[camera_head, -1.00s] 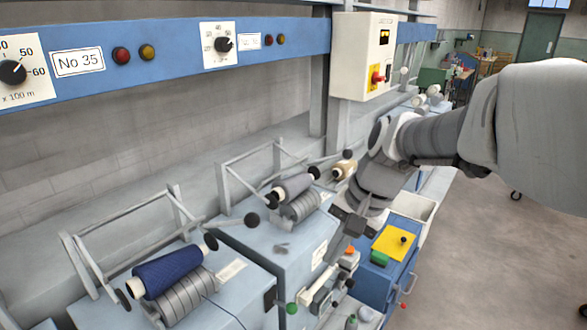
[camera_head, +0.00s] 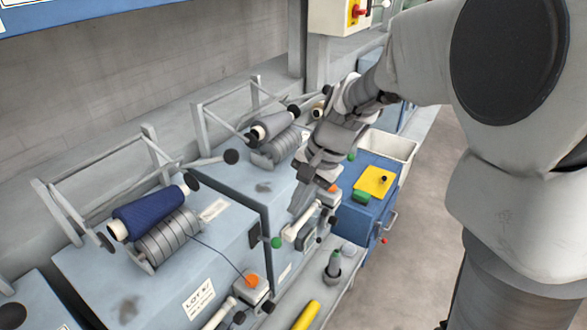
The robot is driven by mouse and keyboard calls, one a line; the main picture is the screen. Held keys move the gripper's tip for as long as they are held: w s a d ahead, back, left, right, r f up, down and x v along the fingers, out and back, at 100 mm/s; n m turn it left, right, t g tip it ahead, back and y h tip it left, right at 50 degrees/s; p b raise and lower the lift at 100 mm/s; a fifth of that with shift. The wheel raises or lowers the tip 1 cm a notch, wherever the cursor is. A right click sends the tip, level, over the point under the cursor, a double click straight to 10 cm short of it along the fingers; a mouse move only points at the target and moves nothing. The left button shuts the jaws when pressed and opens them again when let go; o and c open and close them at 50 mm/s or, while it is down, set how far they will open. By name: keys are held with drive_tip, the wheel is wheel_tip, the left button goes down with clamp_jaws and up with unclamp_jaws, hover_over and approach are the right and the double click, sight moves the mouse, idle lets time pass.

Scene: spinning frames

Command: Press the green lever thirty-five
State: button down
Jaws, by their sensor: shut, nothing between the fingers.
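A green ball knob (camera_head: 277,242), which looks like the end of a lever, stands out by a dark bracket at the right front edge of the machine (camera_head: 110,275) with the blue yarn spool (camera_head: 150,212). A second green knob (camera_head: 351,157) shows farther back, beside my gripper. My gripper (camera_head: 295,208) points down in front of the second machine, its fingers shut and empty. Its tips appear above and slightly right of the nearer green knob, and apart from it. The No 35 sign is out of view now.
A grey spool (camera_head: 272,127) sits on the second machine. Orange knobs (camera_head: 251,281) and white handles (camera_head: 300,222) stick out along the front. A blue cabinet (camera_head: 365,210) with a yellow top plate stands at right. A yellow item (camera_head: 306,315) lies on the front ledge.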

sight(280, 241)
drive_tip(key=x, duration=0.9)
drive_tip(key=shift+f+b, duration=0.2)
drive_tip(key=shift+b, duration=0.15)
drive_tip(key=shift+f+b, duration=0.2)
drive_tip(key=shift+b, duration=0.25)
drive_tip(key=shift+s+d+f+b, duration=0.1)
drive_tip(key=shift+f+b, duration=0.05)
drive_tip(key=shift+b, duration=0.65)
drive_tip(key=f+t+y+b, duration=0.1)
drive_tip(key=b, duration=0.4)
drive_tip(key=d+f+t+y+b, duration=0.1)
drive_tip(key=b, duration=0.4)
drive_tip(key=s+f+t+y+b, duration=0.1)
drive_tip(key=y+b, duration=0.1)
drive_tip(key=b, duration=0.3)
drive_tip(key=shift+d+n, duration=0.15)
drive_tip(key=shift+n, duration=0.15)
drive_tip(key=shift+r, duration=0.15)
